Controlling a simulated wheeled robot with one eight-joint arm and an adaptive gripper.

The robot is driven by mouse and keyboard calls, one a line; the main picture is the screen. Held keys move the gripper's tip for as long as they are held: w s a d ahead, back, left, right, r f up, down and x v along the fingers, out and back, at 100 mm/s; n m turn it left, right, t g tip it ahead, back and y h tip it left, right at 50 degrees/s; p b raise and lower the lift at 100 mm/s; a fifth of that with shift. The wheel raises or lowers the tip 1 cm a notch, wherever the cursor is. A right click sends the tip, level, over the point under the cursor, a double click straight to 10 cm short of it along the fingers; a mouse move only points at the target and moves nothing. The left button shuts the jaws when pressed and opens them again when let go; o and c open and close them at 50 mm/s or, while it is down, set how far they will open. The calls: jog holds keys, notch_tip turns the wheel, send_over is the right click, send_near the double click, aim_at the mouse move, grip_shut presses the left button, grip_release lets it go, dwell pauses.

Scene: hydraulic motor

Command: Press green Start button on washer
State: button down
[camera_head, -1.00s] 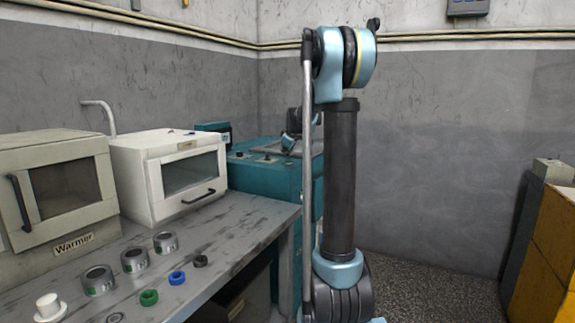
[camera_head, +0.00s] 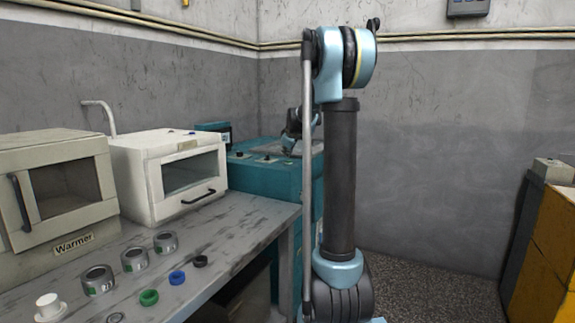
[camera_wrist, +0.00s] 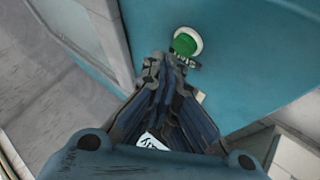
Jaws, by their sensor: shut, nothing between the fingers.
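The washer (camera_head: 262,190) is a teal cabinet in the back corner, partly hidden behind my arm in the head view. In the wrist view its teal top (camera_wrist: 240,60) fills most of the picture. The green Start button (camera_wrist: 184,44) sits in a white ring there. My gripper (camera_wrist: 165,66) is shut and empty, its tips just below the button in the picture. A label beside the button is partly covered by the fingertips. I cannot tell whether the tips touch the button. In the head view the gripper's fingers are too small and hidden to make out.
A grey bench (camera_head: 235,226) runs along the left with a white oven (camera_head: 150,180) and a warmer (camera_head: 30,215). Metal rings (camera_head: 134,260) and coloured rings (camera_head: 149,297) lie on it. A yellow cabinet (camera_head: 550,250) stands at right. The floor (camera_head: 430,290) between is clear.

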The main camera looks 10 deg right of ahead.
jog(key=shift+s+f, duration=0.15)
jog(key=shift+f, duration=0.6)
dwell(1.2)
jog(key=shift+r, duration=0.8)
jog(key=shift+r, duration=2.5)
